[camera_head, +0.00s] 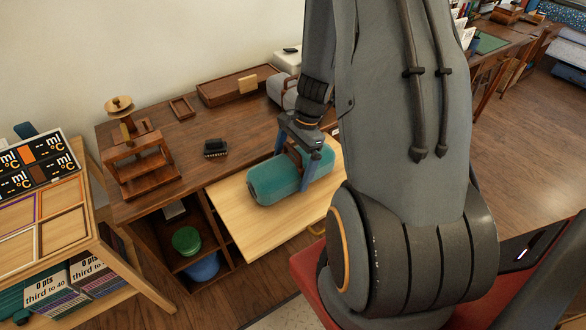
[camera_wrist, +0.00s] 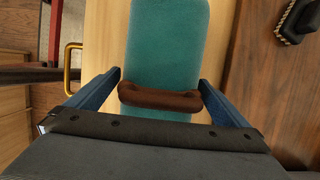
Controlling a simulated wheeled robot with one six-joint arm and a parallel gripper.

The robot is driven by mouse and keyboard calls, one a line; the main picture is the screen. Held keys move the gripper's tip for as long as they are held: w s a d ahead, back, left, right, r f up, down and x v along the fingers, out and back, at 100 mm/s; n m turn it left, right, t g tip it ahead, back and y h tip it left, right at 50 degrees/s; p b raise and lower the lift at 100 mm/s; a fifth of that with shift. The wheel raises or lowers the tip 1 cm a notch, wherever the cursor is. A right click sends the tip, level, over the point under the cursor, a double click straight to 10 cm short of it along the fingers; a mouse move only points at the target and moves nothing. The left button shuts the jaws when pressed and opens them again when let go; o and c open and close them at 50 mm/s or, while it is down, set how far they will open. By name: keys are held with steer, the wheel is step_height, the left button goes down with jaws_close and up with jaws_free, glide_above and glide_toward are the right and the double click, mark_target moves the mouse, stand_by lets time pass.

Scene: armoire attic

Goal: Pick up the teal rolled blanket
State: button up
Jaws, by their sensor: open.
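The teal rolled blanket (camera_head: 275,181) lies on a pale wooden pull-out board at the front of the desk. It also shows in the wrist view (camera_wrist: 168,45), with a brown carrying handle (camera_wrist: 160,97) across it. My gripper (camera_head: 297,166) is over the blanket's right part, pointing down. Its blue fingers (camera_wrist: 160,92) stand apart, one on each side of the blanket near the handle. I cannot tell whether they touch it. My arm hides some of the desk to the right.
The pale board (camera_head: 240,220) has bare room left of and in front of the blanket. A black brush (camera_head: 215,147) lies on the dark desk behind it. A wooden press (camera_head: 137,158) stands at left. A brass handle (camera_wrist: 72,68) sticks out at the board's front.

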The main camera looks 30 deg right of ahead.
steer(key=shift+x, duration=1.05)
steer(key=c, duration=1.5)
steer(key=shift+c, duration=0.2)
steer(key=shift+r, duration=0.2)
